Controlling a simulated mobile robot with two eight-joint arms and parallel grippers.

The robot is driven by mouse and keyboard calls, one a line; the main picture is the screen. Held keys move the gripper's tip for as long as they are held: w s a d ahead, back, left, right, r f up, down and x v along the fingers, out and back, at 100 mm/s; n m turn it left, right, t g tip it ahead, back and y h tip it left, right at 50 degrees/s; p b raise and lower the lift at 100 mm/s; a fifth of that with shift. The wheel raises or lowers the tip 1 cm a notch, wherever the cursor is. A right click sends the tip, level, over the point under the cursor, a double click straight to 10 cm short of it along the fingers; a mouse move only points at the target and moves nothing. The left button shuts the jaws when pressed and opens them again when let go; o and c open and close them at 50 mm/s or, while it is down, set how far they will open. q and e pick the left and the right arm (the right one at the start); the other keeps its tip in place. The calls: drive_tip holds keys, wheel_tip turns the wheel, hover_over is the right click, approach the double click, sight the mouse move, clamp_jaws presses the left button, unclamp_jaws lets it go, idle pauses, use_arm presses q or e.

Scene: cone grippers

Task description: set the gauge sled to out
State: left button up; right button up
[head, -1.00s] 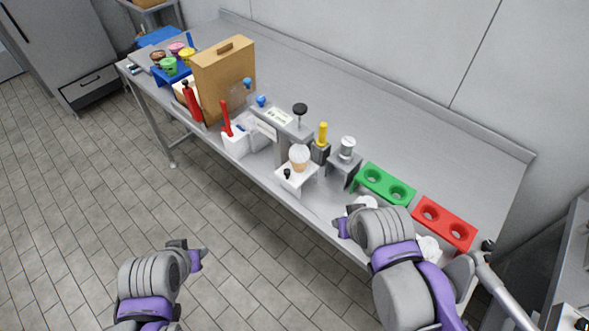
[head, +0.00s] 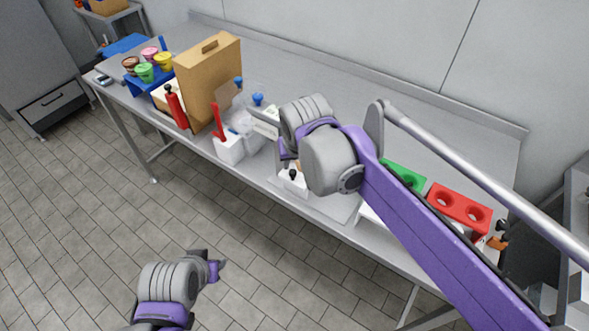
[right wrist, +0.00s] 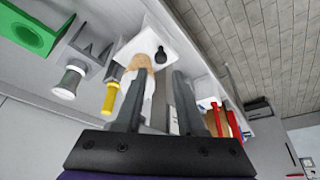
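What looks like the gauge sled (head: 293,184) is a white block with a black knob, near the table's front edge in the head view. In the right wrist view the white sled (right wrist: 172,40) carries its black knob (right wrist: 160,53) and a cone (right wrist: 140,63) with a wafer part. My right gripper (right wrist: 157,82) is open, its fingers spread, with the cone showing between them near the left finger; I cannot tell whether they touch. In the head view my right wrist hides these fingertips and most of the gauge. My left gripper (head: 216,269) hangs over the floor, away from the table.
A yellow-handled tool (right wrist: 110,97) and a canister (right wrist: 69,83) stand beside the sled. A red-handled white holder (head: 229,149) and a tall wooden case (head: 208,80) stand left of it. Green (head: 404,172) and red (head: 460,207) cone racks lie right. The table's back strip is clear.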

sight(293, 171)
drive_tip(key=x, duration=0.6)
drive_tip(key=shift+w+a+f, duration=0.1)
drive_tip(key=shift+f, duration=0.1)
clamp_jaws()
idle(1.2)
